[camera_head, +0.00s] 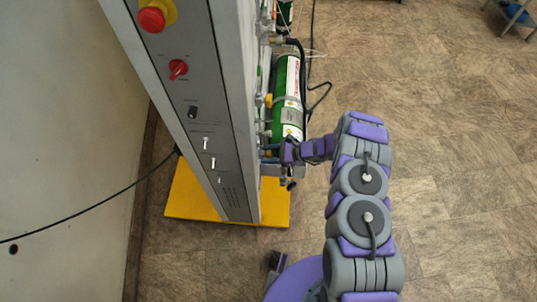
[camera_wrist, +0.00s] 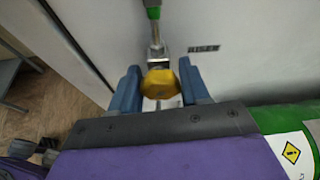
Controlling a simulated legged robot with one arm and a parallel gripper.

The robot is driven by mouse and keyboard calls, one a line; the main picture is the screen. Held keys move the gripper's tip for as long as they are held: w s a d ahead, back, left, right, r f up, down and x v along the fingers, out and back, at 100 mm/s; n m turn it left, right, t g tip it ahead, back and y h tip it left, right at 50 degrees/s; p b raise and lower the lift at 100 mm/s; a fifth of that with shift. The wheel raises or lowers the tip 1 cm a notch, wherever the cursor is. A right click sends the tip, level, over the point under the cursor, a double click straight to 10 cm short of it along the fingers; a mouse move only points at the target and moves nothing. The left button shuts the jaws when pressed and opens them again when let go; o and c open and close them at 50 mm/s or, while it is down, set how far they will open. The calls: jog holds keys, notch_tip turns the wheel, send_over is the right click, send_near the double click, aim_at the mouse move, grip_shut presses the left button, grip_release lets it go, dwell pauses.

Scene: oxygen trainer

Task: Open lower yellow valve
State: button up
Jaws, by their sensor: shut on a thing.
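The yellow valve (camera_wrist: 160,83) shows in the wrist view as a yellow knob on a metal fitting, with a green-ended pipe above it. My gripper (camera_wrist: 161,76) has one blue finger on each side of the knob and is shut on it. In the head view my gripper (camera_head: 272,152) reaches the low end of the panel's right side, beside the green cylinder. The held valve is hard to make out there. Another yellow valve (camera_head: 268,100) shows farther up the same side. How far the held valve is turned cannot be told.
The grey panel (camera_head: 190,100) with red knobs stands on a yellow base (camera_head: 190,195). A black hose (camera_head: 303,65) curves by the cylinder.

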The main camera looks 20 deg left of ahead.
jog(key=shift+w, duration=0.15)
jog(key=o, duration=1)
jog(key=p+v, duration=0.3)
jog(key=v, duration=1.4)
jog(key=shift+d+r, duration=0.1)
jog(key=shift+d, duration=0.1)
